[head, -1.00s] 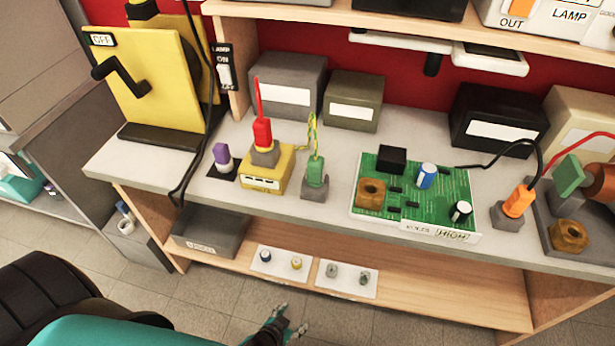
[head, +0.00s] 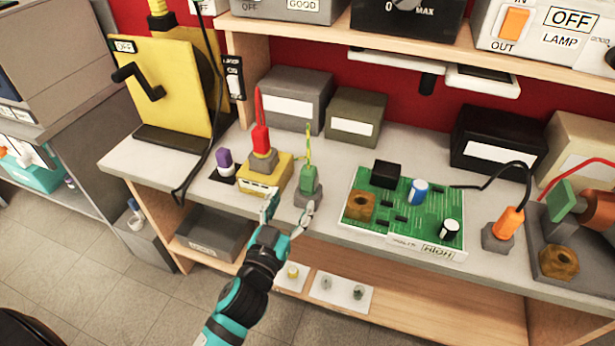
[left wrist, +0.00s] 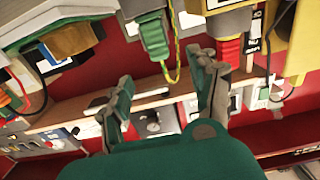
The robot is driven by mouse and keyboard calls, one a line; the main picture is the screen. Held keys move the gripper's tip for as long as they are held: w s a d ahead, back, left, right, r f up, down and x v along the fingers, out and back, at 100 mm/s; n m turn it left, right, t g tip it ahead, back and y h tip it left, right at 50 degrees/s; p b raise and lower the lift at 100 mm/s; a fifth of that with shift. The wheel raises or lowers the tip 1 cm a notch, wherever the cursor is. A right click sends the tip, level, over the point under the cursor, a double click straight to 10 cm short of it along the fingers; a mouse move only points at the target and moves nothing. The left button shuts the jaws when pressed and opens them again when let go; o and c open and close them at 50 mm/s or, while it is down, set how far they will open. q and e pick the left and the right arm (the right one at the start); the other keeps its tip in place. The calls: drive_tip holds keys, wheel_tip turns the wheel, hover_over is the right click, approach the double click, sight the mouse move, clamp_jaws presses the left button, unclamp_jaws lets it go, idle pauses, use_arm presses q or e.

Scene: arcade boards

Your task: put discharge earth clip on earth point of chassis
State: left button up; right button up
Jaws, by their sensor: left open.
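The green clip (head: 309,180), with a yellow-green wire, stands upright in a grey holder (head: 307,198) near the front edge of the bench. In the left wrist view the green clip (left wrist: 154,38) and its wire show at top centre. My left gripper (head: 291,208) is open and empty, just in front of the clip, its fingers pointing towards the bench. Its fingers (left wrist: 166,75) also show apart in the left wrist view. Brass nut-like blocks sit on the green circuit board (head: 361,207) and on the grey chassis (head: 559,262) at right; I cannot tell which is the earth point.
Left of the green clip a red clip (head: 261,140) stands on a yellow box (head: 270,178), beside a purple-topped piece (head: 224,158). An orange clip (head: 509,221) stands in a holder at right. Grey and olive boxes (head: 355,118) stand behind. A lower shelf (head: 440,300) lies below.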

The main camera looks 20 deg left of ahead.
sight(306, 176)
use_arm(q)
drive_tip(key=w, duration=0.5)
drive_tip(key=shift+w+d+p, duration=0.1)
drive_tip(key=shift+w+p, duration=0.2)
drive_tip(key=shift+p, duration=0.05)
drive_tip(key=shift+w, duration=0.6)
drive_tip(key=w+p, duration=0.1)
drive_tip(key=w, duration=0.3)
drive_tip(key=shift+w+d, duration=0.15)
drive_tip(key=shift+w, duration=0.05)
use_arm(e)
drive_tip(key=shift+d+r, duration=0.3)
drive_tip(key=shift+r, duration=0.25)
drive_tip(key=shift+d+r, duration=0.3)
drive_tip(key=shift+r, duration=0.2)
use_arm(q)
drive_tip(key=shift+s, duration=0.1)
drive_tip(key=shift+c, duration=0.2)
drive_tip(key=c, duration=1.1)
clamp_jaws()
use_arm(e)
drive_tip(key=shift+a, duration=0.2)
